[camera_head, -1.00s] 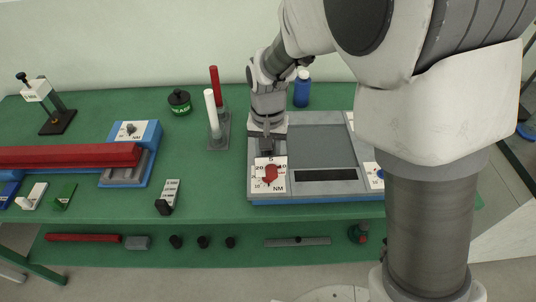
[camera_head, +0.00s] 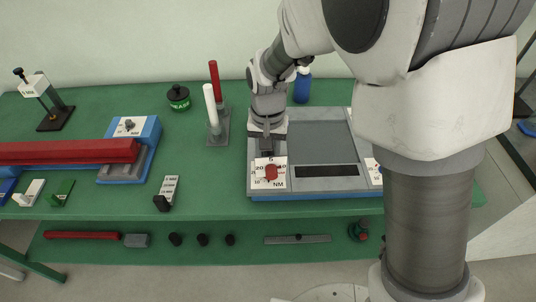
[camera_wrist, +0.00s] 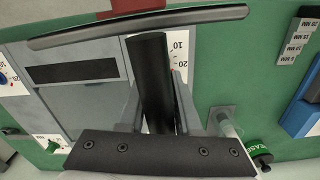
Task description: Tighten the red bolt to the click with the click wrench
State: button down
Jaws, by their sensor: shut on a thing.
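The red bolt (camera_head: 271,171) shows as a red knob on a white NM dial card (camera_head: 259,183) at the front left of the grey panel. My gripper (camera_head: 267,146) is right behind it, pointing down. In the wrist view my gripper (camera_wrist: 157,118) is shut on a black cylinder (camera_wrist: 152,75), probably part of the click wrench. It covers part of the dial card (camera_wrist: 180,47), where 10, 15 and 20 show. The red bolt cannot be made out in the wrist view. Whether the cylinder touches the bolt is unclear.
The grey panel (camera_head: 320,140) has a black slot right of the dial. A white rod (camera_head: 210,105) and red rod (camera_head: 214,80) stand on a holder left of my gripper. A blue bottle (camera_head: 302,86) is behind.

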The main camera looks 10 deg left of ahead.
jog(key=shift+r+m, duration=0.1)
jog(key=shift+m, duration=0.2)
jog(key=shift+m+p, duration=0.35)
jog(key=shift+m, duration=0.45)
jog(key=shift+m, duration=0.3)
jog(key=shift+m+p, duration=0.45)
jog(key=shift+m, duration=0.45)
jog(key=shift+m+p, duration=0.35)
jog(key=shift+m, duration=0.35)
jog(key=shift+m+p, duration=1.8)
jog(key=shift+m, duration=1.5)
jog(key=shift+n, duration=0.5)
jog(key=shift+r, duration=0.1)
